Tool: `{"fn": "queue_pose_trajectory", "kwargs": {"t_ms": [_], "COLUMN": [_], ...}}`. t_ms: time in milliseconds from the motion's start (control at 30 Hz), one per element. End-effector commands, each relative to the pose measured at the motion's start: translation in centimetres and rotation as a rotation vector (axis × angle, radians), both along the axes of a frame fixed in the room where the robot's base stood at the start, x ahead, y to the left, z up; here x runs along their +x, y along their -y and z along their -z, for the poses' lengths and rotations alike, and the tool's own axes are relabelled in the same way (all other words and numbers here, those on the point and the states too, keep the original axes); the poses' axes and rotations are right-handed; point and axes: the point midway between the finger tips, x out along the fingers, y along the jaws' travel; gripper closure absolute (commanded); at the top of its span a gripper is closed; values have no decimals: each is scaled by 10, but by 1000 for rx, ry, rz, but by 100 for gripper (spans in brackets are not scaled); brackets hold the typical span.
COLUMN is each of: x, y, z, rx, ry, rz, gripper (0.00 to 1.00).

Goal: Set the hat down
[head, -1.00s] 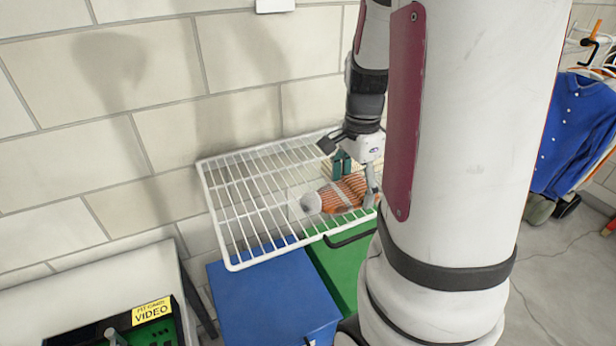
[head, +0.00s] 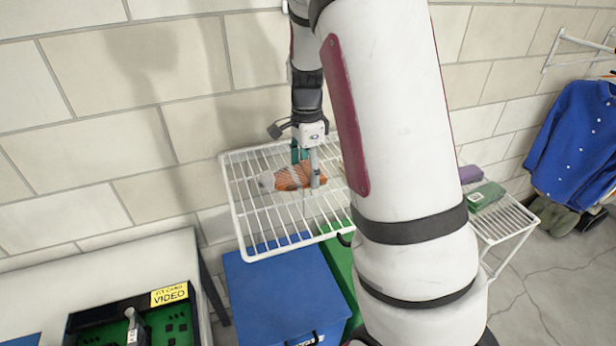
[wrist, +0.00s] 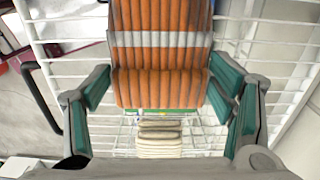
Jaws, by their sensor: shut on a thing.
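The hat (head: 292,178) is orange and ribbed, with a pale grey band. My gripper (head: 308,167) is shut on it over the white wire shelf (head: 243,222) against the wall. In the wrist view the hat (wrist: 160,75) sits between the teal finger pads of my gripper (wrist: 160,90), with the shelf wires behind it. Whether the hat touches the wires I cannot tell. My arm covers the right part of the shelf in the head view.
A folded cream item (wrist: 159,140) lies near the hat in the wrist view. Blue (head: 285,290) and green bins stand below the shelf. Another rack on the right holds folded purple and green items (head: 484,194). The shelf's left part is clear.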

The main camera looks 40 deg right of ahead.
Motion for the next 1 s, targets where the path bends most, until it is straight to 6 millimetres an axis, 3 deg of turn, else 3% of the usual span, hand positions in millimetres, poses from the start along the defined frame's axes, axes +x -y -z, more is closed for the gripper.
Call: {"fn": "queue_pose_trajectory", "kwargs": {"t_ms": [200,567,600,700,1000], "x": [-3,-1,-1,-1,-1], "y": [0,0,0,0,0], "z": [27,32,32,32,31], "rx": [1,1,1,0,0], "ry": [-3,-2,-2,-1,-1], "rz": [0,0,0,0,0], "gripper": [52,52,22,4,4]}}
